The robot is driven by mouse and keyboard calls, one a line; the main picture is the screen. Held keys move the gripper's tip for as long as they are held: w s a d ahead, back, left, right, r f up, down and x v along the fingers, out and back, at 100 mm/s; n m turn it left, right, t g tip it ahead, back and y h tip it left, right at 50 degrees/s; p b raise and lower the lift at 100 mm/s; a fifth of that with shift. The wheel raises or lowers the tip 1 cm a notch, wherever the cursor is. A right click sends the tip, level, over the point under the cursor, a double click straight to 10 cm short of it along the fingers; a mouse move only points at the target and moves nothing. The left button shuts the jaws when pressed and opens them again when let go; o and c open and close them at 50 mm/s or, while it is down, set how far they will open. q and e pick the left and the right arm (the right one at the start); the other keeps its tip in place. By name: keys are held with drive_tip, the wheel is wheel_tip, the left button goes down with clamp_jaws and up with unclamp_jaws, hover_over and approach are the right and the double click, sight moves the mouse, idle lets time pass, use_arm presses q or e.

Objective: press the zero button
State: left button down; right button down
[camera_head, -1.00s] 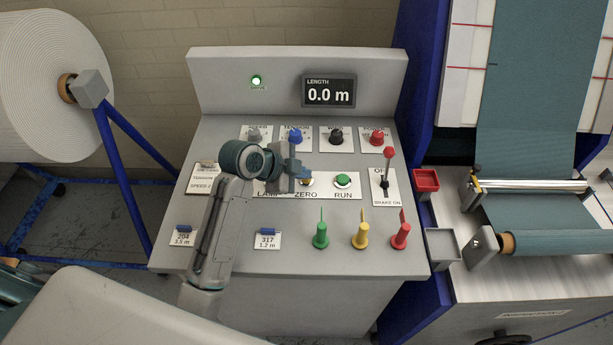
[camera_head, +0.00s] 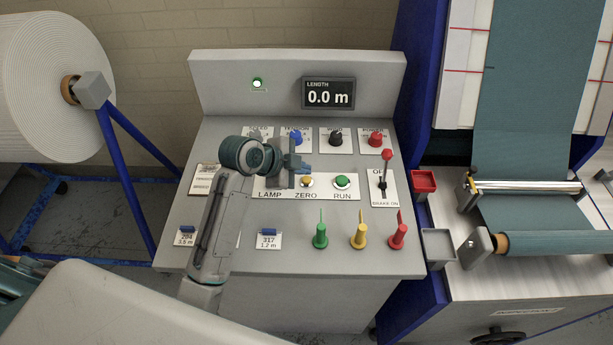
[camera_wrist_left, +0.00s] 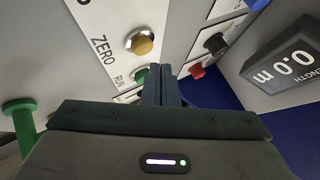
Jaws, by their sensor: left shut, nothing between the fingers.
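The zero button (camera_head: 306,181) is a yellow-brown knob in a pale ring on a white label strip, marked ZERO below it. It also shows in the left wrist view (camera_wrist_left: 140,40), beside the green RUN button (camera_wrist_left: 140,76). My left gripper (camera_head: 306,168) is shut and empty. In the head view its fingertips appear just above the zero button in the picture, apart from it. In the left wrist view the closed fingers (camera_wrist_left: 162,88) overlap the panel near the RUN button. The length display (camera_head: 329,93) reads 0.0 m. My right gripper is not in view.
A blue knob (camera_head: 295,137), a black knob (camera_head: 336,138) and a red knob (camera_head: 375,140) stand behind the button row. A red-tipped lever (camera_head: 386,156) is at the right. Green (camera_head: 320,236), yellow (camera_head: 359,237) and red (camera_head: 398,237) pegs stand in front.

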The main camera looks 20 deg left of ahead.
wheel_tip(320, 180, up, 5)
drive_tip(key=p, duration=0.4)
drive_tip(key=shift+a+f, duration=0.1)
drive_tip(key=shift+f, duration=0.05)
idle(0.6)
